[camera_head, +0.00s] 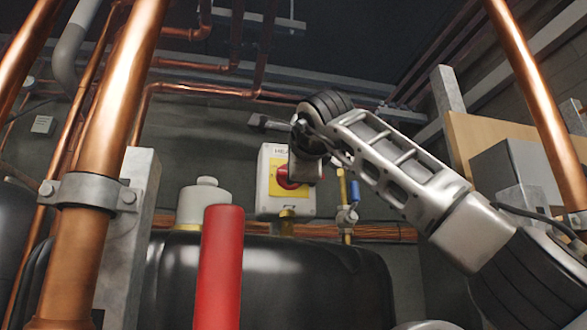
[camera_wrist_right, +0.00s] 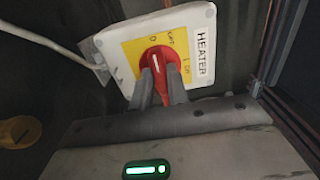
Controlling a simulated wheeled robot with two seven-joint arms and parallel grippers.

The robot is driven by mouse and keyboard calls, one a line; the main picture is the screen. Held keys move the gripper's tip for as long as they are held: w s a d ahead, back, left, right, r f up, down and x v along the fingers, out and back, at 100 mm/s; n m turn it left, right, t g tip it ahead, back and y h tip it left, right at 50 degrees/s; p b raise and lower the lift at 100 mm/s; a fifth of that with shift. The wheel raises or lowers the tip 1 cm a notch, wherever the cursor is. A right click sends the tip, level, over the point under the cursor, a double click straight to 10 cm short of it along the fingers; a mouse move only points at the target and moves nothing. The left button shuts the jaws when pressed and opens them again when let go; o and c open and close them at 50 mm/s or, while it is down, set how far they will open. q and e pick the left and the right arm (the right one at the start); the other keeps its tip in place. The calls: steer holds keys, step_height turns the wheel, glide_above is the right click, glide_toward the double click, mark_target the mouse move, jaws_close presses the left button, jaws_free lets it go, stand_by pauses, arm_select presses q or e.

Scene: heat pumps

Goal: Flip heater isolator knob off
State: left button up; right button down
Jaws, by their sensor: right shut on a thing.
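The heater isolator is a white box with a yellow plate (camera_head: 274,190) on the back wall, near the middle of the head view. It also shows in the right wrist view, where its white cover (camera_wrist_right: 115,60) reads HEATER. Its round red knob (camera_wrist_right: 157,58) has a white line and OFF and ON marks around it. The knob also shows partly in the head view (camera_head: 285,183), mostly covered by my gripper. My right gripper (camera_wrist_right: 163,84) is shut on the red knob, with a finger on each side of its grip. My left gripper is out of view.
A red cylinder (camera_head: 220,268) and a black tank (camera_head: 310,280) stand in front of and below the isolator. Copper pipes (camera_head: 115,110) rise at the left, and another (camera_head: 530,90) at the right. A blue-handled valve (camera_head: 354,192) is just right of the isolator.

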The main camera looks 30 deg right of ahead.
stand_by(0.5)
steer(key=c, duration=1.4)
jaws_free()
steer(key=shift+o, duration=0.2)
